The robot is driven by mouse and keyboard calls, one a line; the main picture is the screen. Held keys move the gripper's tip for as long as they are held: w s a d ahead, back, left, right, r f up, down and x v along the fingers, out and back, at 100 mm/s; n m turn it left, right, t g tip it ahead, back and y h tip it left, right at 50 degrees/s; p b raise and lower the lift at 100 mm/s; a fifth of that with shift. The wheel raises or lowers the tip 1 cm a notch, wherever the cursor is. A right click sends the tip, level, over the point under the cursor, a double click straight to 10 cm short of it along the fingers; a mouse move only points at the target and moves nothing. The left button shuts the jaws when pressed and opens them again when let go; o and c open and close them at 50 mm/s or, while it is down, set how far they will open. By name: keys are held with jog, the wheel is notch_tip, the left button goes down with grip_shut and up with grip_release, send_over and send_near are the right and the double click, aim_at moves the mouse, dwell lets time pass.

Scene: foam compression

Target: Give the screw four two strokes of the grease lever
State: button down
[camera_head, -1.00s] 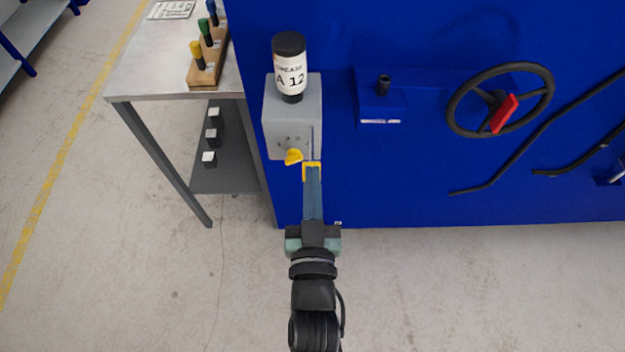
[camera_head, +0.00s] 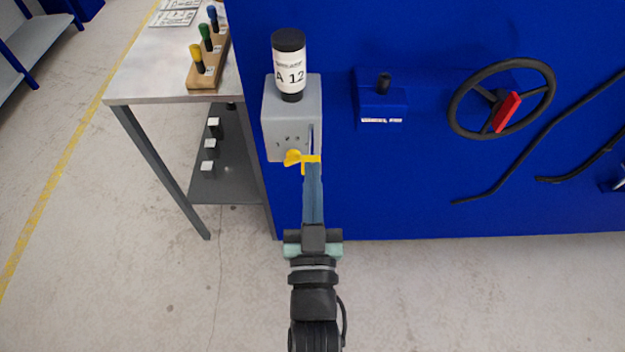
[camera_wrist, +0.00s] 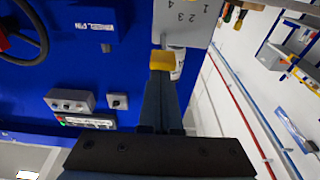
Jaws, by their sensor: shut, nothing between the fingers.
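The grease unit is a grey box (camera_head: 277,118) on the blue panel, topped by a black-capped cartridge (camera_head: 290,75) marked A 12. Small numbers and a yellow selector knob (camera_head: 292,157) are on its front. A vertical slot (camera_head: 312,138) runs down its right side. A yellow crosspiece (camera_head: 312,159) sits at the slot's lower end, apparently the lever handle. My gripper (camera_head: 312,170) is shut and empty, its tips at this yellow piece; contact is unclear. In the wrist view, the yellow piece (camera_wrist: 163,61) is at my fingertips, below the numbered grey face (camera_wrist: 186,20).
To the left, a steel table (camera_head: 150,75) carries a wooden block (camera_head: 207,72) with yellow, green and blue-handled tools. To the right, the blue panel bears a blue bracket (camera_head: 380,105) with a black pin, and a black handwheel (camera_head: 460,95) with a red grip. Floor below is clear.

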jog(key=s+b, duration=0.1)
jog(key=s, duration=0.9)
jog(key=shift+s+f, duration=0.15)
jog(key=shift+f, duration=0.15)
dwell(0.4)
